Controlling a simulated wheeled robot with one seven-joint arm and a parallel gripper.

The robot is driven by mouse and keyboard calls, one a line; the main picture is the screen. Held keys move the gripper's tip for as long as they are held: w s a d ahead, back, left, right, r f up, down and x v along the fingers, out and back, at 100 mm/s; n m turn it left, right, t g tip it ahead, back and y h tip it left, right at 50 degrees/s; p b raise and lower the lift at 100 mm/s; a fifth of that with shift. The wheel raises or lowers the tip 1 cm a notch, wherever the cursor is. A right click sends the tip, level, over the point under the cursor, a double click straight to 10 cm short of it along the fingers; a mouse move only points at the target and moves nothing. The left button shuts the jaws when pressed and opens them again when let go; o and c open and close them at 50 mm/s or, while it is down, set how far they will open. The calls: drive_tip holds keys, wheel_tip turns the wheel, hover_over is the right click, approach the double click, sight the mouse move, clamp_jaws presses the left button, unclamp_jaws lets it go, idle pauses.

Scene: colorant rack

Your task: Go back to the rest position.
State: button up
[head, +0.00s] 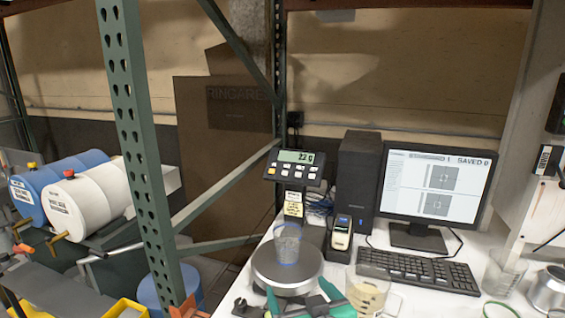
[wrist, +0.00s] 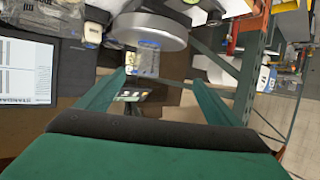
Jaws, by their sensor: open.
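My gripper (head: 302,295) is at the bottom edge of the head view, in front of the scale. Its two green fingers are spread apart, with nothing held between them; they also show open in the wrist view (wrist: 160,82). A clear cup (head: 288,243) stands upright on the round scale pan (head: 265,268), beyond the fingertips and apart from them. The cup (wrist: 147,62) and pan (wrist: 160,30) appear upside down in the wrist view. The scale display (head: 296,157) reads about 2.2 g.
A beaker with yellowish contents (head: 368,290) stands close right of my gripper. A keyboard (head: 418,270), monitor (head: 437,185), and an empty clear beaker (head: 503,272) are further right. A green rack post (head: 140,150) rises at left, near blue (head: 58,175) and white (head: 92,200) drums.

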drive_tip(key=s+f+m+h, duration=0.1)
drive_tip(key=s+f, duration=0.3)
drive_tip(key=f, duration=0.4)
drive_tip(key=s+a+f+m+t+h, duration=0.1)
drive_tip(key=s+f+m, duration=0.15)
drive_tip(key=f, duration=0.45)
drive_tip(key=s+f+m+h, duration=0.1)
drive_tip(key=s+f, duration=0.4)
drive_tip(key=f, duration=0.3)
drive_tip(key=s+a+f+n, duration=0.1)
drive_tip(key=s+f, duration=0.1)
drive_tip(key=s, duration=1.1)
drive_tip(key=s+a+f, duration=0.1)
drive_tip(key=s+f, duration=0.1)
drive_tip(key=s, duration=1.2)
drive_tip(key=shift+a+n+t, duration=0.25)
drive_tip(key=shift+n+t, duration=0.1)
drive_tip(key=shift+t, duration=0.05)
drive_tip(key=shift+w, duration=0.2)
